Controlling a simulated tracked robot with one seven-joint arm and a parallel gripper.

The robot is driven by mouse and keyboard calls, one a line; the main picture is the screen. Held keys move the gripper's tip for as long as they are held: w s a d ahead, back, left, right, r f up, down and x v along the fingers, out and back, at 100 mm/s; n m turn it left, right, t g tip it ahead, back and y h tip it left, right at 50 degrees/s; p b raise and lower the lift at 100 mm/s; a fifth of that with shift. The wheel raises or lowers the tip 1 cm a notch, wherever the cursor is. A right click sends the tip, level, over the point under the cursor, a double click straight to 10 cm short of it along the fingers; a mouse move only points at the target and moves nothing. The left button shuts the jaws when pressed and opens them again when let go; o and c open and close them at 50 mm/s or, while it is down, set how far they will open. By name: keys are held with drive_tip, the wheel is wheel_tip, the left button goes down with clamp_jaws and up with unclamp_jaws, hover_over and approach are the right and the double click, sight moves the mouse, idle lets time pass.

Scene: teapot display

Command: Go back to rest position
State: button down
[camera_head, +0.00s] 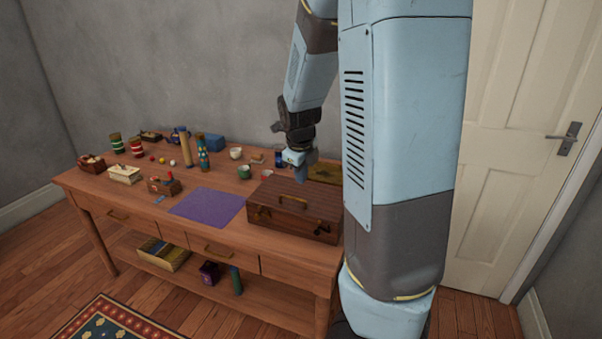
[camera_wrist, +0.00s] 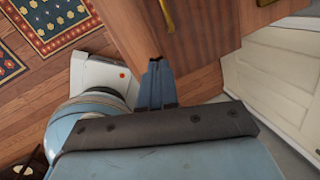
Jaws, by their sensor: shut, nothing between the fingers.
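My gripper (camera_head: 300,176) points down just above the dark wooden case (camera_head: 295,208) at the right end of the table, and seems apart from its lid. In the wrist view the blue fingers (camera_wrist: 157,75) are together with nothing between them. The case is closed, with a handle on its lid. My arm comes down from the top of the head view, and my column hides the right end of the table.
The wooden table (camera_head: 140,208) bears a purple cloth (camera_head: 208,204), cups, tins and small boxes. Its lower shelf holds a few items. A patterned rug (camera_head: 110,322) lies in front. A white door (camera_head: 510,130) is at the right. Floor left of the rug is clear.

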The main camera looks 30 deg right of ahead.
drive_tip(key=shift+r, duration=0.25)
drive_tip(key=shift+s, duration=0.1)
drive_tip(key=s+a+r+n+t, duration=0.1)
drive_tip(key=s+a+r+n, duration=0.2)
drive_tip(key=n, duration=0.7)
drive_tip(key=s+a+r+n+t+y, duration=0.1)
drive_tip(key=s+a+r+n, duration=0.2)
drive_tip(key=s+r+n, duration=0.4)
drive_tip(key=s+a+r+n, duration=0.4)
drive_tip(key=s+r+n, duration=0.1)
drive_tip(key=s+n, duration=0.6)
drive_tip(key=shift+r+n+t+y, duration=0.3)
drive_tip(key=shift+r+n+t, duration=0.1)
drive_tip(key=shift+n, duration=0.5)
drive_tip(key=c, duration=1.8)
unclamp_jaws()
drive_tip(key=shift+s, duration=0.1)
